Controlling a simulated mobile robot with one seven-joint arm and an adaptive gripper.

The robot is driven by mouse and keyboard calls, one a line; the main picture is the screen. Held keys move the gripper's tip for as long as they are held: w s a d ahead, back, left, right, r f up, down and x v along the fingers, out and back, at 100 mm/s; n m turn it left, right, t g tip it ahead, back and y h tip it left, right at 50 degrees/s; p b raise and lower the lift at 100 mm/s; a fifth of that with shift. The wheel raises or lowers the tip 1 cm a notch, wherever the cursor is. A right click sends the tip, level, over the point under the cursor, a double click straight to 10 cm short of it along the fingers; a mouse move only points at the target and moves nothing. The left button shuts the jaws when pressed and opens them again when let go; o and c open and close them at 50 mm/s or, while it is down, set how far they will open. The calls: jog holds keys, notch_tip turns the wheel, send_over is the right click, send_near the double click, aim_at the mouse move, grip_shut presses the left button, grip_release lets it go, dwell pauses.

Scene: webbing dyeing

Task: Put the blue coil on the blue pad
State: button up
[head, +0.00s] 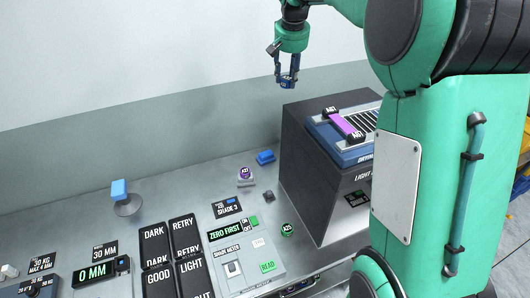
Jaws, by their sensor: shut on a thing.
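My gripper (288,71) hangs at the top centre, in front of the pale wall and above the back of the bench. It is shut on a small blue ring-shaped piece with a pale label, the blue coil (288,83), held in the air between its fingers. A small blue block (265,157) lies at the back of the bench, below the gripper. I cannot tell which blue thing is the blue pad.
A dark light box (312,165) stands right of the gripper, with a blue-framed tray (323,127) and purple strip on top. A purple coil (244,173), a green coil (287,229), a shade meter (244,255) and dark signboards (186,236) occupy the bench.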

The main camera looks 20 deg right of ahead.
jog(key=w+a+f+m, duration=0.1)
jog(key=w+f, duration=0.2)
jog(key=w, duration=0.3)
jog(key=w+a+f+m, duration=0.1)
jog(key=w+a+f, duration=0.15)
jog(key=w, duration=0.45)
send_over(267, 152)
jog(key=s, duration=0.1)
notch_tip(267, 152, down, 26)
jog(key=shift+a+f+h+p, duration=0.15)
jog(key=shift+a+h+p, duration=0.2)
jog(key=shift+a, duration=0.1)
jog(key=shift+f+b, duration=0.35)
jog(key=shift+f, duration=2.75)
jog(key=shift+f, duration=0.15)
jog(key=shift+f, duration=1.75)
jog(key=shift+f+b, duration=0.15)
jog(key=shift+b, duration=0.2)
